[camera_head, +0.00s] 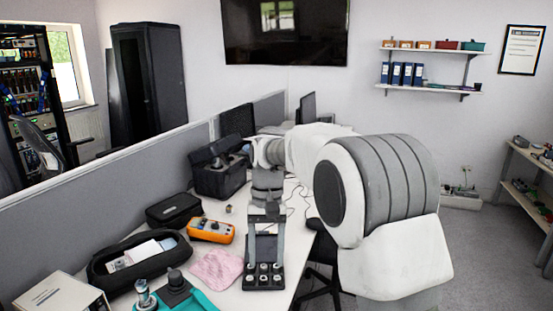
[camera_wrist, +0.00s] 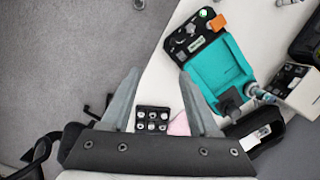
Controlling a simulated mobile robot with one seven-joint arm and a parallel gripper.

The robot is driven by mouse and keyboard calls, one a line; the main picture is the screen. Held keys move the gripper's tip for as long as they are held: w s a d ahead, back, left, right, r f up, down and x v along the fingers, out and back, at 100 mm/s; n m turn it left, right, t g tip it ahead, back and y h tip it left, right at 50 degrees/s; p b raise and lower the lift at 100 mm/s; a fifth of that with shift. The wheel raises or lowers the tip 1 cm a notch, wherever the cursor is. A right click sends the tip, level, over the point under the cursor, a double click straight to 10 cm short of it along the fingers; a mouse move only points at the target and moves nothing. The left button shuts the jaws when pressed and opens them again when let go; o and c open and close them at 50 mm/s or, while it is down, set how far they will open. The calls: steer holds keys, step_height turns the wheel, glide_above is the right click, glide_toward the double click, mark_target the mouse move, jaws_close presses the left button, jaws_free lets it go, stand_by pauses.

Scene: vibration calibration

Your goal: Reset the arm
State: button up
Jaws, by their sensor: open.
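My gripper (camera_wrist: 158,100) is open and empty in the wrist view, its two grey fingers spread apart above the desk edge. In the head view my white and grey arm reaches over the desk, and my gripper (camera_head: 266,225) points down toward a dark device with several round silver knobs (camera_head: 264,275). The knobbed device also shows between the fingers in the wrist view (camera_wrist: 153,119). Whether the fingers touch it cannot be told.
On the white desk lie an orange meter (camera_head: 211,230), a pink cloth (camera_head: 216,269), an open black case (camera_head: 113,267), a teal tray (camera_wrist: 218,75) and a dark box (camera_head: 219,175). A grey partition (camera_head: 120,185) runs behind. A chair (camera_head: 318,268) stands beside the desk.

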steer(key=s+d+r+t, duration=0.4)
steer(key=s+d+r, duration=0.6)
steer(key=s, duration=0.1)
steer(key=s+d+f+t, duration=0.1)
steer(key=s+d+t, duration=0.3)
steer(key=s, duration=0.9)
steer(key=shift+s+d+f+m+p, duration=0.3)
steer(key=shift+d+f+m+p, duration=0.15)
steer(key=shift+d, duration=0.8)
